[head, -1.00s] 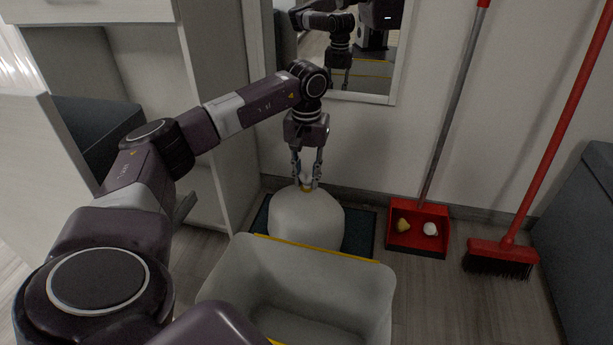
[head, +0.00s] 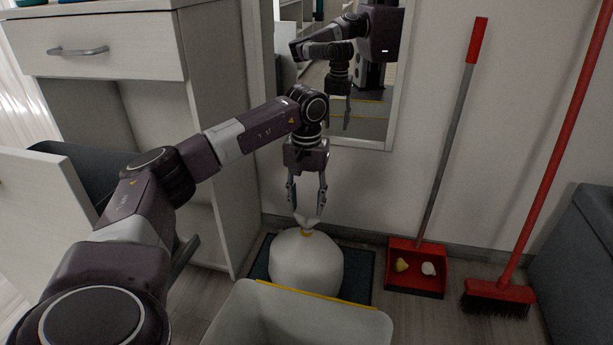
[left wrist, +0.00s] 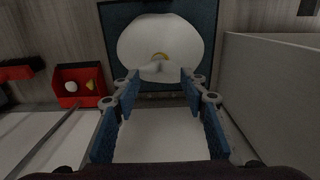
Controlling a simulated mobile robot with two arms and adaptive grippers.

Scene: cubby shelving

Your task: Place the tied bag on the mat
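The tied bag (head: 306,262) is white and full, with a yellow tie at its neck. It stands upright on the dark blue mat (head: 361,284) against the wall. In the left wrist view the bag (left wrist: 160,40) sits on the mat (left wrist: 118,18) beyond my fingertips. My left gripper (head: 307,207) is above the bag's neck, fingers spread and pointing down, with nothing held. The wrist view also shows the open fingers (left wrist: 160,80) apart from the bag. The bag covers much of the mat. My right gripper is not in view.
A white bin (head: 265,318) with a yellow rim stands in front of the mat. A red dustpan (head: 416,285) with two small items and a red broom (head: 500,297) are to the right. A white cabinet (head: 215,140) is at left. A mirror (head: 385,125) hangs behind.

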